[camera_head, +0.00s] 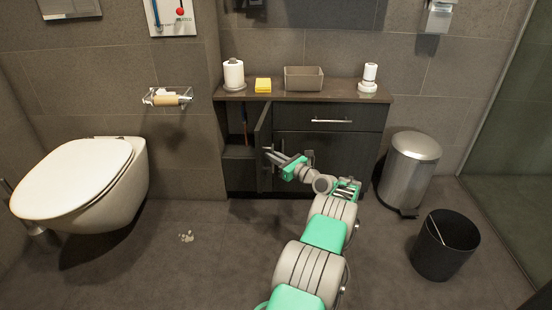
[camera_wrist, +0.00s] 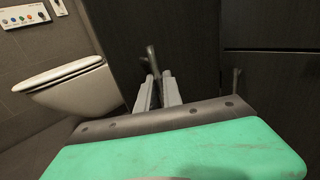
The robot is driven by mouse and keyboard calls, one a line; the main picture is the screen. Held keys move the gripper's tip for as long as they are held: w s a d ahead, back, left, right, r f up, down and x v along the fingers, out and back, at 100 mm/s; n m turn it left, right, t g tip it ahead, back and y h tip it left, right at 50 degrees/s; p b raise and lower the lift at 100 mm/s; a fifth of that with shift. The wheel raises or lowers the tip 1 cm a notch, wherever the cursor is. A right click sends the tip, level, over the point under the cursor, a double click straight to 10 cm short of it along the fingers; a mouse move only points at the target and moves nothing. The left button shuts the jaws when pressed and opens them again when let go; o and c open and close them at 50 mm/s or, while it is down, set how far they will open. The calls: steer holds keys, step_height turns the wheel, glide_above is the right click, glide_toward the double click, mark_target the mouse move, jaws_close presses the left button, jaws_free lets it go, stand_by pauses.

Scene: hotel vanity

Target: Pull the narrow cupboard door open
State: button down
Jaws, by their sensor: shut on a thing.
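The narrow cupboard door (camera_head: 264,147) is on the left side of the dark vanity cabinet (camera_head: 352,146). It stands open, swung out from the cabinet front, and part of the dark inside (camera_head: 238,130) shows to its left. My gripper (camera_head: 270,153) is at the door's handle, shut on it. In the wrist view the two grey fingers (camera_wrist: 158,88) close around the handle (camera_wrist: 152,60), a short bar standing off the dark door panel (camera_wrist: 175,30). The exact contact at the fingertips is small and partly hidden.
A steel pedal bin (camera_head: 408,170) and black waste bin (camera_head: 445,245) stand right.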

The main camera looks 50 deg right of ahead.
steer(key=c, duration=1.8)
jaws_free()
steer(key=shift+w+a, duration=0.15)
steer(key=o, duration=0.3)
steer(key=s+p, duration=0.3)
steer(key=s, duration=0.4)
steer(key=shift+s+a, duration=0.4)
